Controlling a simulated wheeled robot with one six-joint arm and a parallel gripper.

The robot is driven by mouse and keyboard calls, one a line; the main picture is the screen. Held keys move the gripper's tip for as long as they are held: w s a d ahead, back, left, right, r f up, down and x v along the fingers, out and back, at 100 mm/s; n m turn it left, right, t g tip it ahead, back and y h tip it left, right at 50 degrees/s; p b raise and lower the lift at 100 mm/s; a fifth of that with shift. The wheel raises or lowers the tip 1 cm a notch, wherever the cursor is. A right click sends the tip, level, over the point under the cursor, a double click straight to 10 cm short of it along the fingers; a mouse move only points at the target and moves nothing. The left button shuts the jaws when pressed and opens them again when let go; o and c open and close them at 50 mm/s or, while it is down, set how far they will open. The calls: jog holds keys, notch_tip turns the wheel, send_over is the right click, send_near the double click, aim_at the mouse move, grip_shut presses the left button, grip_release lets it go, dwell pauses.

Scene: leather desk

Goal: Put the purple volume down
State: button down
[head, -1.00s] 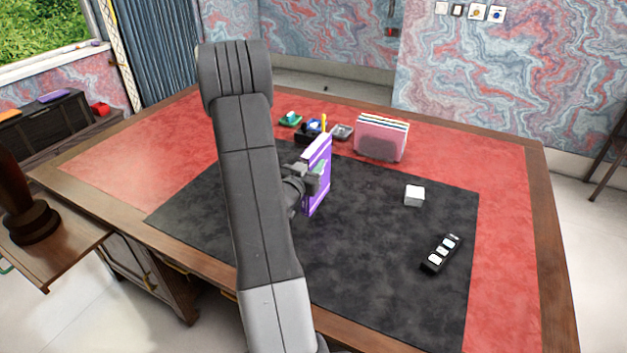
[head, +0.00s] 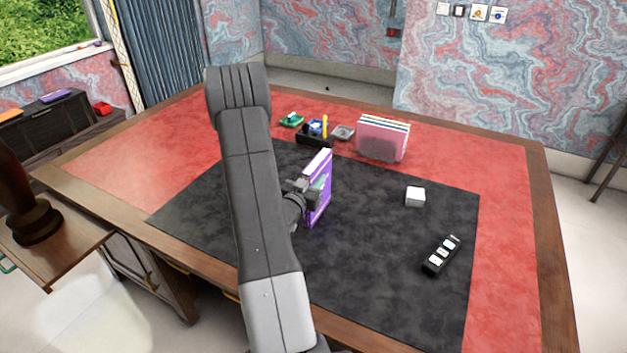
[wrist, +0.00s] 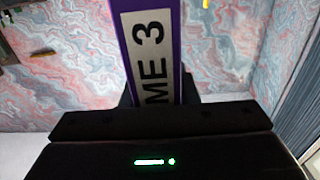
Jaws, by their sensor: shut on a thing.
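The purple volume (head: 319,190) stands upright over the dark desk mat (head: 375,240) in the head view. My gripper (head: 308,192) is shut on it from the left side. In the wrist view the purple volume (wrist: 152,45) shows its spine with a pale label reading "ME 3", between the fingers of my gripper (wrist: 160,98). I cannot tell whether its lower edge touches the mat.
A pink file holder (head: 382,140) stands behind to the right. A dark organizer (head: 314,139) and a small grey tray (head: 343,132) are at the back. The mat's front middle is clear.

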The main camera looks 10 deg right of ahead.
jog(key=shift+f, duration=0.15)
jog(key=c, duration=1.1)
grip_release()
